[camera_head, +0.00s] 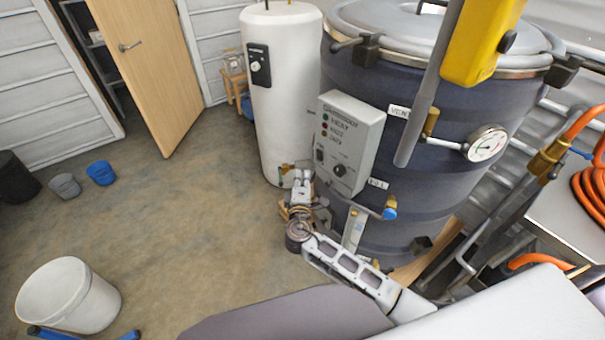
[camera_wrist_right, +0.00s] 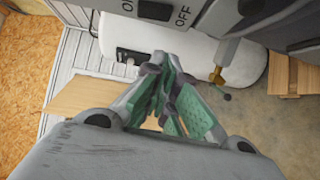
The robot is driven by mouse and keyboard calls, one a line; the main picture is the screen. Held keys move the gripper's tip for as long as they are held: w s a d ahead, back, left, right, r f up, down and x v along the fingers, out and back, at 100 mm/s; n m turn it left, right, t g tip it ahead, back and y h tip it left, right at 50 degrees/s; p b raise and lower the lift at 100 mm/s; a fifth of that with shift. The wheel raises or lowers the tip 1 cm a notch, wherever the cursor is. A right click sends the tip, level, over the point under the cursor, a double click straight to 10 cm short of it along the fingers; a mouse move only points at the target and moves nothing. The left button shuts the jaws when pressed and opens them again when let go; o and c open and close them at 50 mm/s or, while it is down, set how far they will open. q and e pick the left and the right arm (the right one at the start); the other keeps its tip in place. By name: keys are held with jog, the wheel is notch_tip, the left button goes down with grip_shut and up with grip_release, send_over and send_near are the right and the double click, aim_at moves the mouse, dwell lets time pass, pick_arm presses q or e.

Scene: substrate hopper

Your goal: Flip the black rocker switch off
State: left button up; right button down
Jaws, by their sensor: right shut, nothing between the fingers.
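The black rocker switch (camera_head: 319,155) sits at the lower left of the grey control box (camera_head: 352,133), on the front of the dark vessel. In the right wrist view the black rocker (camera_wrist_right: 156,10) shows at the top edge, beside the printed words ON and OFF. Which side is pressed in, I cannot tell. My right gripper (camera_head: 298,173) is shut and empty, just below and left of the box, apart from the switch in the wrist view. Its green-padded fingers (camera_wrist_right: 168,68) point toward the panel's lower side. My left gripper is not in view.
A black round knob (camera_head: 340,170) is right of the switch. A white cylindrical tank (camera_head: 282,100) stands behind the gripper. A brass valve with a blue handle (camera_head: 389,213) juts out below the box. The floor to the left is open, with a white bucket (camera_head: 68,295).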

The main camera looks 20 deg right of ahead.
jog(key=v, duration=0.6)
jog(key=shift+s+f+b, duration=0.3)
jog(key=shift+f+b, duration=0.1)
jog(key=shift+b, duration=0.05)
jog(key=shift+f, duration=0.1)
